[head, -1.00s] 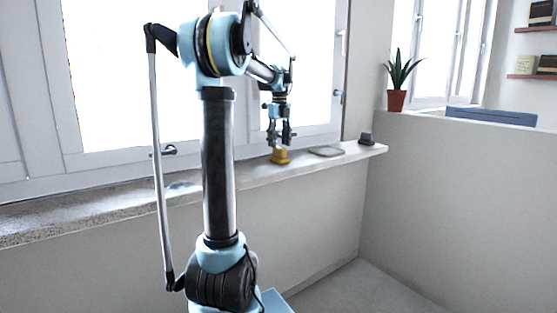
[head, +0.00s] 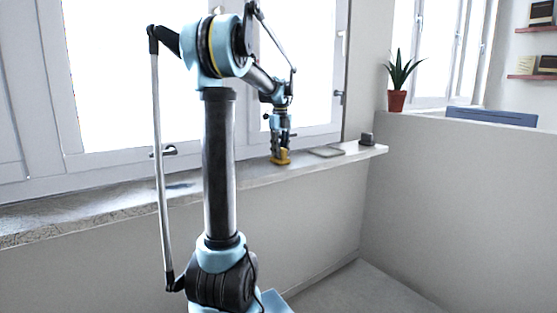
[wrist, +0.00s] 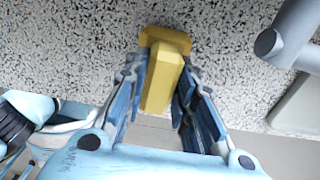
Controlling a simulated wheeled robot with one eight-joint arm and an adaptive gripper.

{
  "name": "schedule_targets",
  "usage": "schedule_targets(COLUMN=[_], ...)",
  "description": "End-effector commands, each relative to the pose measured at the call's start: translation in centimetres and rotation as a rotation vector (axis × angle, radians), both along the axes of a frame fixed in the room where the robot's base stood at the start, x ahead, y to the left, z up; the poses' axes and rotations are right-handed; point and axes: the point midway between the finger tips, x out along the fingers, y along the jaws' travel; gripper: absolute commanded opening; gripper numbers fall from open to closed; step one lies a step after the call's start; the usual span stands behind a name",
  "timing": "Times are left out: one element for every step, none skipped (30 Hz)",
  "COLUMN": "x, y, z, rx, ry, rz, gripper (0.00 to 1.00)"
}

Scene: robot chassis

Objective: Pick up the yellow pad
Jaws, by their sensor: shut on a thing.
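The yellow pad (head: 281,160) is on the window sill (head: 240,176), below my gripper (head: 282,150) in the head view. In the wrist view the yellow pad (wrist: 162,80) has a wider end and a narrower upright part. My gripper (wrist: 160,95) has its blue fingers on both sides of that narrower part and is shut on it. The pad appears to rest on the speckled sill still. The fingers hide part of the pad in the head view.
A flat grey item (head: 326,152) and a small dark object (head: 366,139) lie farther right on the sill. A window with a handle stands behind my arm. A potted plant (head: 397,80) stands on the low wall at right. A grey bar (wrist: 290,35) shows in the wrist view.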

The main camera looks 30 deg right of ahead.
Motion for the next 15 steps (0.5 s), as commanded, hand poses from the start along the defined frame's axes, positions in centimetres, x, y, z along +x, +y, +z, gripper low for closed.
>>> schedule_targets(x=[0.0, 0.0, 0.0, 0.0, 0.0, 0.0, 0.0, 0.0, 0.0, 0.0, 0.0, 0.0, 0.0, 0.0, 0.0], y=[0.0, 0.0, 0.0, 0.0, 0.0, 0.0, 0.0, 0.0, 0.0, 0.0, 0.0, 0.0, 0.0, 0.0, 0.0], z=[0.0, 0.0, 0.0, 0.1, 0.1, 0.3, 0.6, 0.8, 1.3, 1.7, 2.2, 2.8, 3.4, 3.9, 4.7], rx=[0.0, 0.0, 0.0, 0.0, 0.0, 0.0, 0.0, 0.0, 0.0, 0.0, 0.0, 0.0, 0.0, 0.0, 0.0], ry=[0.0, 0.0, 0.0, 0.0, 0.0, 0.0, 0.0, 0.0, 0.0, 0.0, 0.0, 0.0, 0.0, 0.0, 0.0], rz=[0.0, 0.0, 0.0, 0.0, 0.0, 0.0, 0.0, 0.0, 0.0, 0.0, 0.0, 0.0, 0.0, 0.0, 0.0], gripper=[0.0, 0.0, 0.0, 0.0, 0.0, 0.0, 0.0, 0.0, 0.0, 0.0, 0.0, 0.0, 0.0, 0.0, 0.0])
